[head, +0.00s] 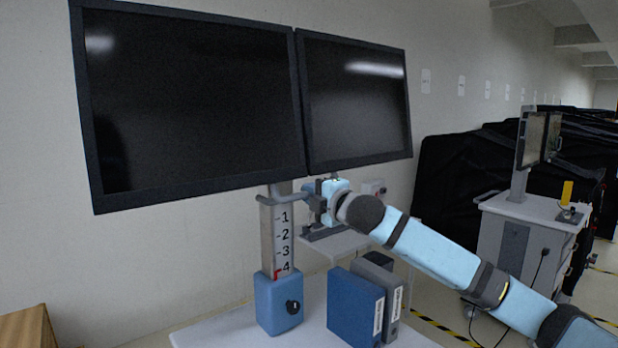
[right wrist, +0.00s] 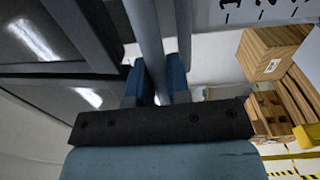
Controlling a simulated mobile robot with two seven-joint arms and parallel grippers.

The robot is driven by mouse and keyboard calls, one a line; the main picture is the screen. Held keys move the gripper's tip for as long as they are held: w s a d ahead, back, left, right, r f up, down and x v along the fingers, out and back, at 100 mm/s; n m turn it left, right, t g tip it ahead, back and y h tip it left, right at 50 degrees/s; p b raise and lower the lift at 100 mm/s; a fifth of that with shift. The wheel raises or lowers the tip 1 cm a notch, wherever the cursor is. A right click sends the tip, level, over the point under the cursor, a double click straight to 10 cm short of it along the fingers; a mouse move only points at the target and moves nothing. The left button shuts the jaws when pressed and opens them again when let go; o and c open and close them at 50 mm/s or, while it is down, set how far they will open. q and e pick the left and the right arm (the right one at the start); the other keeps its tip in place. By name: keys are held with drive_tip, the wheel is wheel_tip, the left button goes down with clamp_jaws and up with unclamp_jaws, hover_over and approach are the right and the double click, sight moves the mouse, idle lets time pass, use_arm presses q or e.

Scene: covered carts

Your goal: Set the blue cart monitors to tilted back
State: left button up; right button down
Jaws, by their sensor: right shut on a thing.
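Two black monitors, the left one (head: 200,100) and the right one (head: 355,100), stand side by side on a grey post (head: 276,235) with a blue clamp (head: 278,303) and a number scale. I cannot tell their exact tilt. A grey handle bar (head: 290,199) runs below them. My right gripper (head: 316,198) is at the bar's right end, under the screens, and is shut on it. In the right wrist view the blue fingers (right wrist: 160,84) close around the grey bar (right wrist: 148,40), with the monitors at the left. My left gripper is not in view.
Blue and grey binders (head: 355,307) stand on the white cart top (head: 225,328) below my right arm. Another cart (head: 515,235) with a monitor and black-covered carts (head: 460,180) stand at the right. Wooden boxes (right wrist: 272,55) show in the right wrist view.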

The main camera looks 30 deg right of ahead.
drive_tip(key=s, duration=0.1)
drive_tip(key=s+r+p, duration=0.1)
drive_tip(key=s+p, duration=0.1)
drive_tip(key=shift+d+r+g, duration=0.1)
drive_tip(key=shift+r+g, duration=0.2)
drive_tip(key=shift+g, duration=0.1)
drive_tip(key=c, duration=1.1)
unclamp_jaws()
drive_tip(key=shift+s, duration=0.1)
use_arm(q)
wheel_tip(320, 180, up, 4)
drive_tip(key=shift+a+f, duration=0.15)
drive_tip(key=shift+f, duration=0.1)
use_arm(e)
drive_tip(key=shift+r, duration=0.1)
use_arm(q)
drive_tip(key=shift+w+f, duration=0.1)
use_arm(e)
drive_tip(key=shift+s, duration=0.1)
